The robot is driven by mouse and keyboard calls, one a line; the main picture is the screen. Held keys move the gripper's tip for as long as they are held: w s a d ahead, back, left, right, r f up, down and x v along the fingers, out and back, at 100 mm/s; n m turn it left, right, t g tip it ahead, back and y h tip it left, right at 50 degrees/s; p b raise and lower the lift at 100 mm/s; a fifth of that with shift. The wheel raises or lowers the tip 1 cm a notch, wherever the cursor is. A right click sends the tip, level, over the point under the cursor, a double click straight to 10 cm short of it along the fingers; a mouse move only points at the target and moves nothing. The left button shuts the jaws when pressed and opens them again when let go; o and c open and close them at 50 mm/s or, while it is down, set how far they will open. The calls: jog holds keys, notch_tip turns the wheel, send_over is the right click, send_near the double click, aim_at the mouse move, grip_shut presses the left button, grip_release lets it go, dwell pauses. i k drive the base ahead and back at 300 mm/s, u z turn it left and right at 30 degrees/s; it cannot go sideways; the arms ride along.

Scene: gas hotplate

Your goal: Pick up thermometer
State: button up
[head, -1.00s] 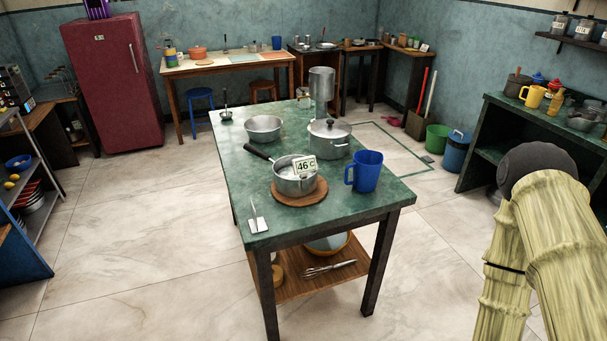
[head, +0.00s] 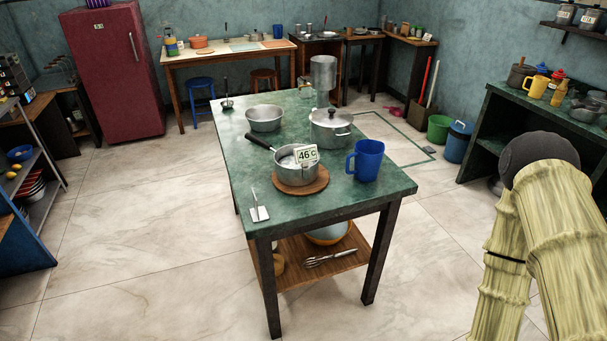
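A white display reading "46°C" (head: 306,155) shows at the right rim of a metal saucepan (head: 294,173); I cannot tell whether it is the thermometer's readout. The saucepan stands on a round wooden board (head: 314,187) on the green table (head: 345,202). A small flat whitish piece with a thin stem (head: 260,213) lies near the table's front left corner; it is too small to identify for sure. My arm shows at the right edge, away from the table. My gripper is not in view.
A blue mug (head: 367,161), a lidded pot (head: 330,129), a metal bowl (head: 264,118) and a tall metal pot (head: 322,76) stand on the table. A whisk (head: 330,259) lies on the shelf below. The floor left of the table is clear.

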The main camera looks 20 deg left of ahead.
aim_at(304, 154)
jog(key=k, duration=1.25)
jog(key=u, duration=0.95)
jog(key=i, duration=1.6)
jog(key=z, duration=0.4)
